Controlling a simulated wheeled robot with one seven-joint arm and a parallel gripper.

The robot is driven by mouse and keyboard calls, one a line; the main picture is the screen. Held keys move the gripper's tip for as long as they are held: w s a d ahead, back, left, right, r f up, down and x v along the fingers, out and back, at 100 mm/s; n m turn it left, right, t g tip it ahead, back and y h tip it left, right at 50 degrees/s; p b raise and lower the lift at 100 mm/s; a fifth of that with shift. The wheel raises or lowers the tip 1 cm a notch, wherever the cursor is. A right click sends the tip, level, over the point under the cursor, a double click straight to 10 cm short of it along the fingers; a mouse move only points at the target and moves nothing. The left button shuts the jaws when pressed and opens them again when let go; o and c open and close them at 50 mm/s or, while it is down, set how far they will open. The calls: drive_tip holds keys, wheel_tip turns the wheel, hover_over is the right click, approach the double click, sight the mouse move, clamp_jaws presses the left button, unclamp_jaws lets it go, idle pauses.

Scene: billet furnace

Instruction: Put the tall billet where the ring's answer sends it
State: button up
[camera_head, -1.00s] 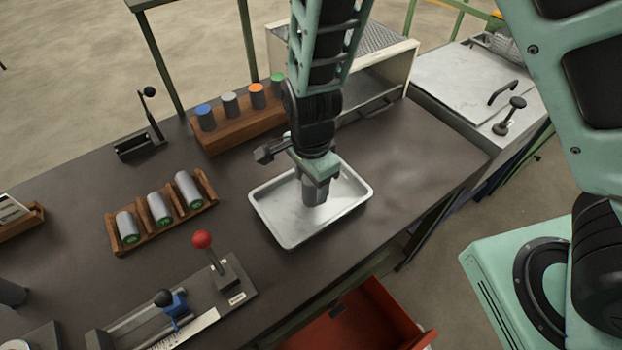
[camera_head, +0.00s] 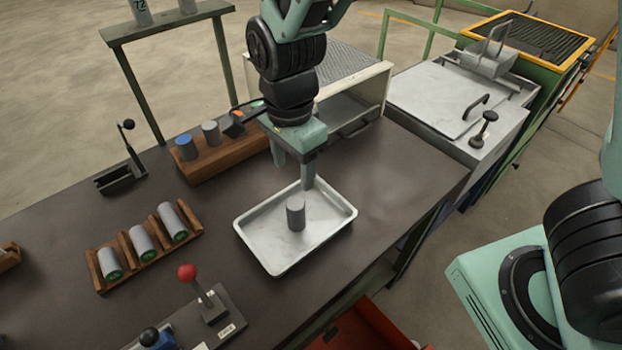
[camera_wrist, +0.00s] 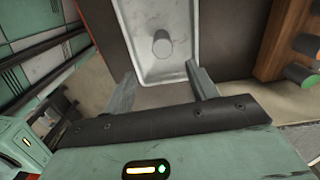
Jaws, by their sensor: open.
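A grey cylindrical billet (camera_head: 296,213) stands upright in the white tray (camera_head: 273,268) on the bench. My gripper (camera_head: 294,170) is open and empty above it, with the fingers apart from the billet. In the wrist view the billet (camera_wrist: 162,43) stands in the tray beyond the open fingertips (camera_wrist: 160,88). Three more grey billets with green end faces lie in a wooden rack (camera_head: 121,237) to the left. I cannot tell by height which billet is the tall one. I cannot make out a ring.
A wooden block (camera_head: 225,160) holds coloured-top cylinders, partly hidden by my gripper. A red-knobbed lever (camera_head: 187,272) and a black-knobbed lever (camera_head: 127,125) stand on the bench. A lidded metal chest (camera_head: 440,95) is at right. A red drawer (camera_head: 360,330) is open below. Bench right of the tray is clear.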

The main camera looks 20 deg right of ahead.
drive_tip(key=s+d+r+n, duration=0.2)
drive_tip(key=s+r+n, duration=0.1)
drive_tip(key=s+n, duration=0.4)
drive_tip(key=s+d+r+n, duration=0.3)
drive_tip(key=s+n, duration=0.5)
drive_tip(key=n, duration=0.5)
drive_tip(key=shift+s+r+n, duration=0.25)
drive_tip(key=shift+r+n, duration=0.1)
drive_tip(key=shift+n, duration=0.05)
